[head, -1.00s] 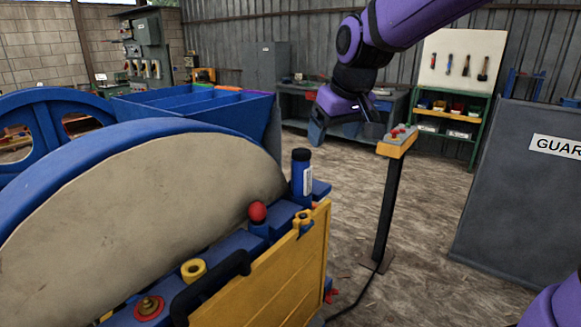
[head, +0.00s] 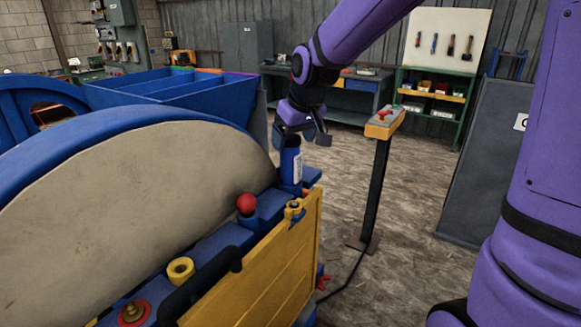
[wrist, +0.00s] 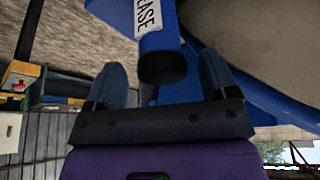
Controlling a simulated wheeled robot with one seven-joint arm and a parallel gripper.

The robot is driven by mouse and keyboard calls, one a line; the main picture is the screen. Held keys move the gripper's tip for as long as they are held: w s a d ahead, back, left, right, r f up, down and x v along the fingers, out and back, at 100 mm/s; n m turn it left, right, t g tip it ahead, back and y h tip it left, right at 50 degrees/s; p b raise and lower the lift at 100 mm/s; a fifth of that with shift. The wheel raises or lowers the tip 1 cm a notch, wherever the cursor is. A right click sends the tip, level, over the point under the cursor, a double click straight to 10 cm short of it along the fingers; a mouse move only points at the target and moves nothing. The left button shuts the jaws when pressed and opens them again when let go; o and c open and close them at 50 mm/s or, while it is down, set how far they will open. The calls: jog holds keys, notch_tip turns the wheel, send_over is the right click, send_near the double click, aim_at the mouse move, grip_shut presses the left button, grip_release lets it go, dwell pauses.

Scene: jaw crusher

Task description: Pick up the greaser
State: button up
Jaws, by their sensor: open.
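The greaser (head: 291,163) is a blue bottle with a black cap and a white label. It stands upright at the far end of the blue machine's top ledge. In the wrist view the greaser (wrist: 148,14) shows its black cap and part of its lettered label. My gripper (head: 303,133) is open and empty, right at the cap's height or a little above it. In the wrist view the cap appears between the two fingers of my gripper (wrist: 162,66), with a gap on each side. I cannot tell how deep the fingers reach along the bottle.
A red ball knob (head: 247,203), a yellow ring (head: 181,269) and a black handle (head: 203,287) are on the machine near the greaser. A yellow panel (head: 262,277) hangs on its side. A control post (head: 374,190) stands to the right. Floor between post and grey panel (head: 487,165) is clear.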

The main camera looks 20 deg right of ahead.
aim_at(290, 157)
jog(key=shift+x, duration=1.55)
jog(key=shift+r, duration=0.1)
grip_shut()
